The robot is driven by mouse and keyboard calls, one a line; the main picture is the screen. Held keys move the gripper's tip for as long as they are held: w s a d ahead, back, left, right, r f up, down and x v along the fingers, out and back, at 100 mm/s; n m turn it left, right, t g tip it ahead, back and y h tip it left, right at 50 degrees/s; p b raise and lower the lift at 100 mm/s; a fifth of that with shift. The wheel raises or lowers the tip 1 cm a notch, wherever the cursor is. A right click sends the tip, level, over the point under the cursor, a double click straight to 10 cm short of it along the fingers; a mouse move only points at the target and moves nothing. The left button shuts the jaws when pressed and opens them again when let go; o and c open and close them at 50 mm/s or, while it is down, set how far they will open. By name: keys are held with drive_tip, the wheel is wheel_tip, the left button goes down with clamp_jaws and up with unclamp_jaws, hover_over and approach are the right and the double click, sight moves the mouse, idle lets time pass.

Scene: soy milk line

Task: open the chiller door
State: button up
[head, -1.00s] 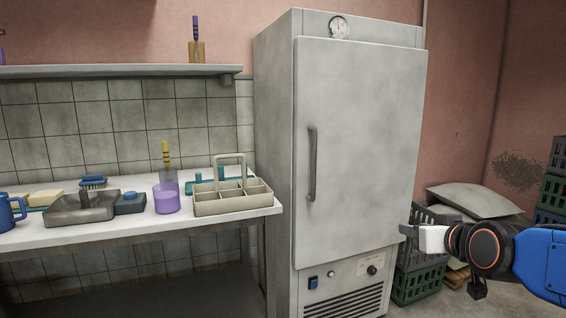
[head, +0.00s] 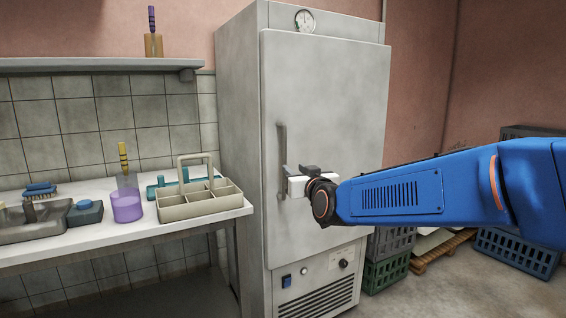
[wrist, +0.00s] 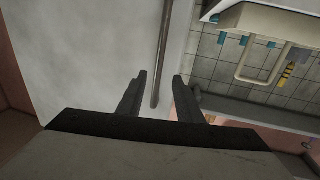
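The chiller (head: 235,150) is a tall grey cabinet, and its door (head: 340,110) is shut. A vertical bar handle (head: 281,140) runs along the door's left side. My gripper (head: 286,180) is in front of the door at the handle's lower end, partly covering it. In the wrist view, the two dark fingers of my gripper (wrist: 158,95) are apart. The handle (wrist: 163,50) runs down the picture and ends between the fingertips. I cannot tell whether either finger touches it.
A table (head: 180,230) to the left of the chiller holds a beige divided caddy (head: 200,208), a purple-filled beaker (head: 127,205) and a grey tray. Crates (head: 385,272) stand on the floor right of the chiller. A shelf (head: 90,65) hangs above the table.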

sight(285, 162)
drive_tip(key=x, duration=1.1)
drive_tip(key=shift+w, duration=0.3)
clamp_jaws()
